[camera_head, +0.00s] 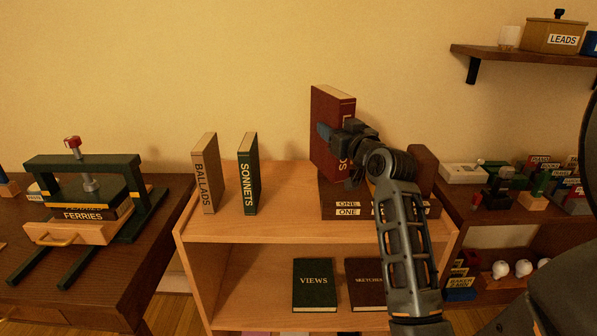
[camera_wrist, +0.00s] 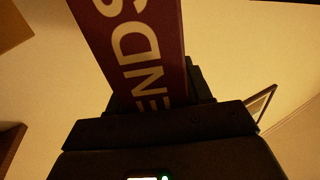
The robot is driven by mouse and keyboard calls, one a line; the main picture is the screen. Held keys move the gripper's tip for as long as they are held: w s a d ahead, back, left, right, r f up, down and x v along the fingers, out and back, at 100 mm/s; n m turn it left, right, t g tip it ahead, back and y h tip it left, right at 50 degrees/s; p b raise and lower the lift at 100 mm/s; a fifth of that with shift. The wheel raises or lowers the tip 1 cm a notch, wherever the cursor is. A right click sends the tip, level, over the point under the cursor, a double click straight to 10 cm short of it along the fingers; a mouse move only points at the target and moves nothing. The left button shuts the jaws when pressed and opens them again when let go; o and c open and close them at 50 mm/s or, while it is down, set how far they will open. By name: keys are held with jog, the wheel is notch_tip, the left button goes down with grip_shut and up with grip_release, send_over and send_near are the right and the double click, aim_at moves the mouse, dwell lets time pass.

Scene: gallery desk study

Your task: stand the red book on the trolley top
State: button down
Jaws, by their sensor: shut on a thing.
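The red book (camera_head: 325,118) is upright in my gripper (camera_head: 336,134), over the right back part of the light wooden trolley top (camera_head: 287,205). In the wrist view the red book's spine (camera_wrist: 148,40) shows pale letters ending in "ENDS" and runs down between the dark jaws (camera_wrist: 160,105). My gripper is shut on it. The book's lower end is close to dark flat-lying volumes (camera_head: 335,210) marked "ONE"; I cannot tell whether it touches them. My wrist and arm hide part of the book and of these volumes.
A tan BALLADS book (camera_head: 206,175) and a green SONNETS book (camera_head: 248,175) stand on the trolley's left part. Bare wood lies between SONNETS and the flat volumes. A desk with a press (camera_head: 85,165) is left; a dark unit with small items (camera_head: 464,173) is right.

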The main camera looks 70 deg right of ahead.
jog(key=w+a+f+p, duration=0.1)
jog(key=w+a+f, duration=0.1)
jog(key=w+f, duration=0.6)
jog(key=shift+w+a+f, duration=0.2)
jog(key=shift+a+f, duration=0.05)
jog(key=shift+f, duration=0.45)
jog(key=shift+c, duration=2.4)
grip_release()
jog(key=shift+f, duration=0.1)
jog(key=b+v, duration=0.2)
jog(key=v, duration=1)
jog(key=shift+a, duration=0.15)
